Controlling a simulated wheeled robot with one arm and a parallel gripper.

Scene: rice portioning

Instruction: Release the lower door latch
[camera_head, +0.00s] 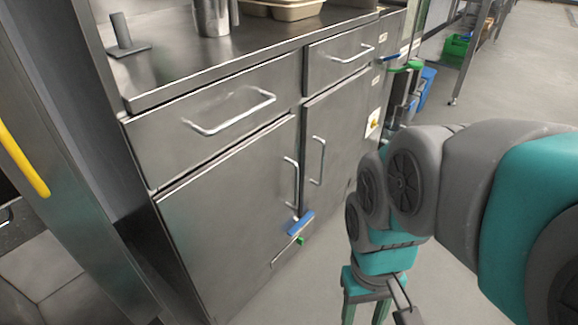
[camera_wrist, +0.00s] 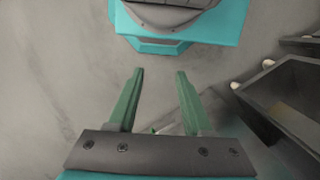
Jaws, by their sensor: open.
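A blue lever (camera_head: 300,223) with a small green piece (camera_head: 300,241) below it sits low on the steel cabinet, near the bottom of the left door (camera_head: 235,215). It looks like the lower latch, though its exact position is too small to tell. Both cabinet doors look shut. My gripper (camera_head: 365,312) hangs at the bottom of the head view, to the right of and apart from the blue lever. Its green fingers also show in the wrist view (camera_wrist: 160,73), spread open with nothing between them. The latch is not recognisable in the wrist view.
Two drawers with bar handles (camera_head: 235,112) are above the doors. A blue bar (camera_head: 390,58) and a green one (camera_head: 408,66) stick out at the far right end. A yellow handle (camera_head: 22,160) is at far left. Grey floor (camera_head: 460,110) is open at right.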

